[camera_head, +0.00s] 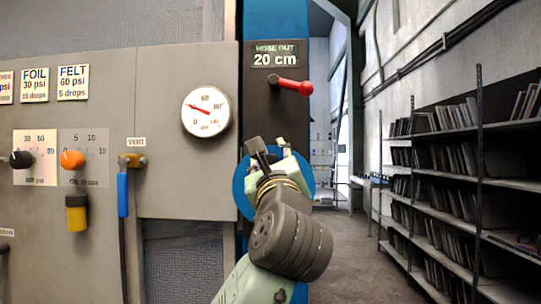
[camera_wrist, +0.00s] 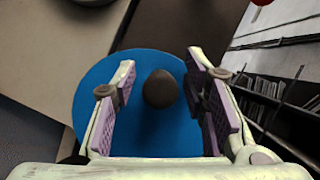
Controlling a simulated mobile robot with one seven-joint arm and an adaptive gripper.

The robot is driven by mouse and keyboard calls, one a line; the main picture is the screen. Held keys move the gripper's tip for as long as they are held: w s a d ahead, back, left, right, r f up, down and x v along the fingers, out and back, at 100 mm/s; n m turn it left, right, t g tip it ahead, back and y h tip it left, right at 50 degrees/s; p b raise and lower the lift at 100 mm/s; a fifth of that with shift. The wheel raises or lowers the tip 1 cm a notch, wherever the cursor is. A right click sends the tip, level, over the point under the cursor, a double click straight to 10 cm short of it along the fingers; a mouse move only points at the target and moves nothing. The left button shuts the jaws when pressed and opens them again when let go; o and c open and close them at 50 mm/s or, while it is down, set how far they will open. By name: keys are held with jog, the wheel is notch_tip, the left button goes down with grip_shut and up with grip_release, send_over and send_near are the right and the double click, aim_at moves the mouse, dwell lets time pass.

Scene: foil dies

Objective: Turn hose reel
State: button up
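The hose reel is a blue disc (camera_head: 308,178) at the right edge of the grey panel, partly hidden behind my arm. It fills the middle of the wrist view (camera_wrist: 150,60), where a dark rounded knob (camera_wrist: 160,89) stands out from its face. My gripper (camera_head: 269,148) is in front of the disc. In the wrist view my gripper (camera_wrist: 161,60) is open, with one finger left and one right of the knob. A gap shows on both sides, and nothing is held. A sign (camera_head: 279,54) above the reel reads "HOSE OUT 20 cm".
A red-handled lever (camera_head: 292,86) sticks out above the reel. To the left are a round gauge (camera_head: 206,112), a blue-handled vent lever (camera_head: 123,195), an orange knob (camera_head: 72,159) and a black knob (camera_head: 21,160). Shelves (camera_head: 455,170) stand at right beyond open floor.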

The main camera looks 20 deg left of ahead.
jog(key=shift+c, duration=0.5)
grip_shut()
dwell(0.4)
